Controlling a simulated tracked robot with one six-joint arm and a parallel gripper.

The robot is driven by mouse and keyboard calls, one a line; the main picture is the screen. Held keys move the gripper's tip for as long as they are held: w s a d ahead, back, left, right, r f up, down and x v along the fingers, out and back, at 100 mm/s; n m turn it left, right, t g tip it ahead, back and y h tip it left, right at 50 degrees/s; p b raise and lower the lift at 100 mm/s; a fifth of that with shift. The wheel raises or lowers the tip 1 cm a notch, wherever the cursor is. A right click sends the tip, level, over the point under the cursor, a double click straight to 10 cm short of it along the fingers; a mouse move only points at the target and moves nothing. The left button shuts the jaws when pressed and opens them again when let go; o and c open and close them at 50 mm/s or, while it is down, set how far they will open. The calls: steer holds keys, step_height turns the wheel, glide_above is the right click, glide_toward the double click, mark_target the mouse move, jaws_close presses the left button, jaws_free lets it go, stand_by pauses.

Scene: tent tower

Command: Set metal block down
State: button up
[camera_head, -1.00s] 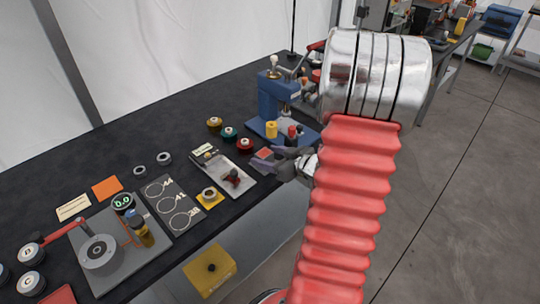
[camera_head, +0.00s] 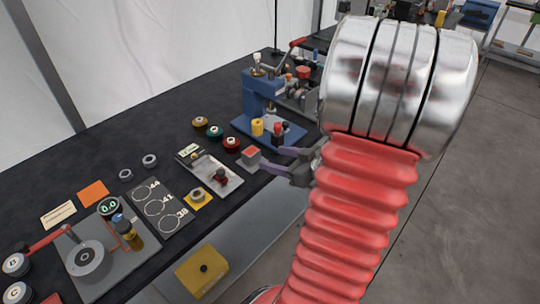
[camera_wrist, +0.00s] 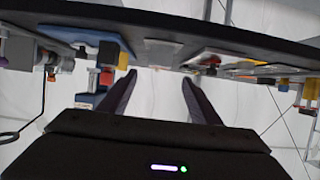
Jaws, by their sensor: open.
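The metal block (camera_head: 251,160) is a small grey block with a red top. In the head view it sits near the table's front edge, just right of the silver plate (camera_head: 225,178). My gripper (camera_head: 270,158) is just right of the block, with its dark fingers pointing left toward it. The fingers look apart, and the block stands clear in front of them. In the wrist view my gripper (camera_wrist: 158,84) shows two spread fingers with nothing held between them. The arm hides part of the wrist in the head view.
The blue press (camera_head: 262,100) stands behind the block, with yellow and red pieces on its base. Red, green and amber round pieces sit left of it. A numbered grey card (camera_head: 160,208) lies further left. Open floor is at the right.

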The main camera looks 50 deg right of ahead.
steer(key=shift+v, duration=1)
steer(key=shift+w, duration=0.1)
steer(key=w+a+r+m+g+h, duration=0.1)
steer(key=w+a+r+g+h, duration=0.15)
steer(key=w+r+h, duration=0.5)
steer(key=s+a+r+g+y, duration=0.1)
steer(key=s+a, duration=0.5)
steer(key=a, duration=0.8)
steer(key=s+a+r+g+y, duration=0.2)
steer(key=s+a+g+y, duration=0.2)
steer(key=a, duration=1.1)
steer(key=shift+s+a+r+n+y, duration=0.25)
steer(key=shift+s+n+y, duration=0.05)
steer(key=shift+s+y, duration=0.8)
